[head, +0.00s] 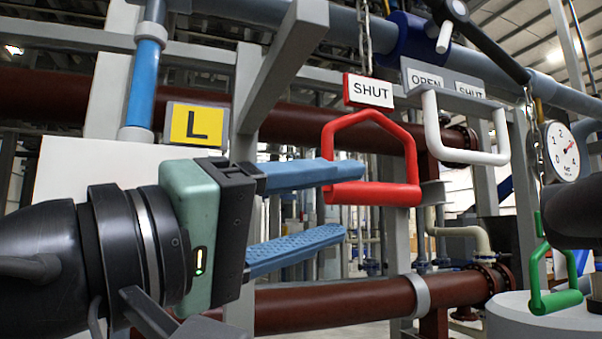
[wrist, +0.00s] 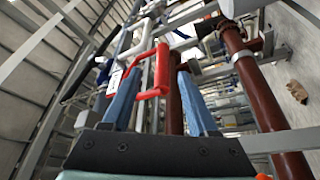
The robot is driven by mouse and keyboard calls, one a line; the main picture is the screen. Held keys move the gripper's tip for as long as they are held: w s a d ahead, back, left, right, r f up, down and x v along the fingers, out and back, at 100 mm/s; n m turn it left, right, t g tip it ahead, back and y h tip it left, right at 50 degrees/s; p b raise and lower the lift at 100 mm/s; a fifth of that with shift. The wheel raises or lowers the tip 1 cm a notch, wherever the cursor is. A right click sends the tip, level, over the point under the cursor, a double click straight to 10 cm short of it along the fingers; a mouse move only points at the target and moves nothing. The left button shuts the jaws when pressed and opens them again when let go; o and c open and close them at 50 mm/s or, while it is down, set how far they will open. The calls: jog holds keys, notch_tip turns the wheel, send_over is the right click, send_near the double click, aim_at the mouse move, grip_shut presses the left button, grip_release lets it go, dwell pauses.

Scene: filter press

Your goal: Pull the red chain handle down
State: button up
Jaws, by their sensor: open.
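The red chain handle (head: 374,194) hangs upright below a red-edged SHUT tag (head: 370,91) on a chain (head: 364,40). My gripper (head: 353,200) is open, with its two blue fingers pointing right, one above the other. The upper finger's tip covers part of the handle's left side. The handle's bottom bar lies level with the gap between the fingertips; the lower finger is below it. In the wrist view the red handle (wrist: 162,68) shows between the fingertips of my gripper (wrist: 160,76). I cannot tell whether a finger touches it.
A white handle (head: 470,155) under an OPEN/SHUT plate (head: 440,80) hangs close on the right. A green handle (head: 556,300) hangs lower right, below a round gauge (head: 562,150). Brown pipes (head: 330,303) run behind and below. A yellow L sign (head: 196,125) is behind my gripper.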

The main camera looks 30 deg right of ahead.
aim_at(384, 193)
jog(key=p+x, duration=0.2)
jog(key=x, duration=0.2)
jog(key=p+x, duration=0.2)
jog(key=x, duration=0.2)
jog(key=shift+w+d+r, duration=0.1)
jog(key=shift+w+d, duration=0.15)
jog(key=shift+d, duration=0.05)
jog(key=shift+w+d, duration=0.2)
grip_shut()
dwell(0.8)
